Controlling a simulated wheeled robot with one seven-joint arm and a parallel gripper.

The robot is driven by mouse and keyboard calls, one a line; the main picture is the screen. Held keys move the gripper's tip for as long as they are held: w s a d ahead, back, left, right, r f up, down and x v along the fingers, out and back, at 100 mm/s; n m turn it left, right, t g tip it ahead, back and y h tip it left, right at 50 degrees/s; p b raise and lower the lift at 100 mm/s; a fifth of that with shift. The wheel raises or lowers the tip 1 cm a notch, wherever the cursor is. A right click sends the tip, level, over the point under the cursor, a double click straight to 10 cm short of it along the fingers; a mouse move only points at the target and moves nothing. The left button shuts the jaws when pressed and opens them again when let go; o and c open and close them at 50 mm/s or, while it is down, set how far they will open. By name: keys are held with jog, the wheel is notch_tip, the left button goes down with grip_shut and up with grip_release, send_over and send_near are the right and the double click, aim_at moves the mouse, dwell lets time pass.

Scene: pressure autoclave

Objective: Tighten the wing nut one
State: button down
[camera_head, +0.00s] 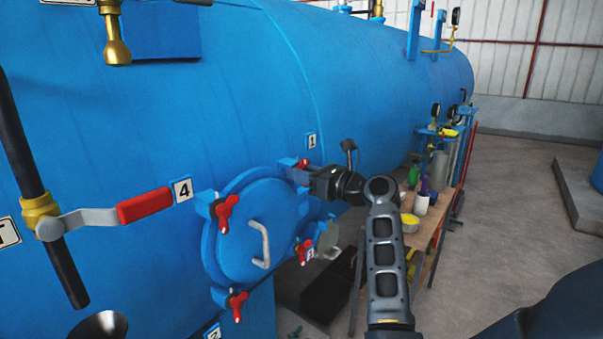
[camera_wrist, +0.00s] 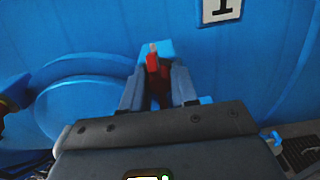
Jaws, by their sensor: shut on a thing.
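The red wing nut one (camera_head: 302,164) is at the upper right of the round blue hatch (camera_head: 235,262), below the plate marked 1 (camera_head: 312,141). My gripper (camera_head: 313,179) reaches it from the right. In the wrist view, the wing nut (camera_wrist: 153,64) stands between the two fingers of my gripper (camera_wrist: 156,88), its pale stud tip showing above. The fingers are shut on it and hide its lower part. The plate marked 1 (camera_wrist: 221,10) shows above it to the right.
Other red wing nuts sit on the hatch at upper left (camera_head: 227,212), bottom (camera_head: 236,303) and lower right (camera_head: 303,250). A hatch handle (camera_head: 262,243) sticks out in the middle. A red-handled valve lever (camera_head: 144,206) is at left. A cluttered bench (camera_head: 424,235) stands behind my arm.

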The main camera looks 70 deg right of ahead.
jog(key=c, duration=1)
grip_release()
jog(key=shift+f, duration=0.1)
jog(key=shift+o, duration=0.2)
jog(key=b+v, duration=0.1)
jog(key=v, duration=0.6)
jog(key=shift+s, duration=0.4)
jog(key=shift+f, duration=0.1)
jog(key=s+a+f+n+g, duration=0.2)
jog(key=s+a+f+n, duration=0.1)
jog(key=a+f+n, duration=0.65)
jog(key=s+a+f+n+g, duration=0.2)
jog(key=a+f+n, duration=0.65)
jog(key=a, duration=0.25)
jog(key=s+a+r+n+y, duration=0.2)
jog(key=s+a+n, duration=0.6)
jog(key=a+n, duration=0.2)
jog(key=s+a+r+n+t+y, duration=0.1)
jog(key=s+a+r+n+y, duration=0.1)
jog(key=s+a+n, duration=0.6)
jog(key=a+n, duration=0.2)
jog(key=a, duration=0.1)
jog(key=shift+s+r+n, duration=0.2)
jog(key=shift+r+n, duration=0.05)
jog(key=shift+n, duration=0.15)
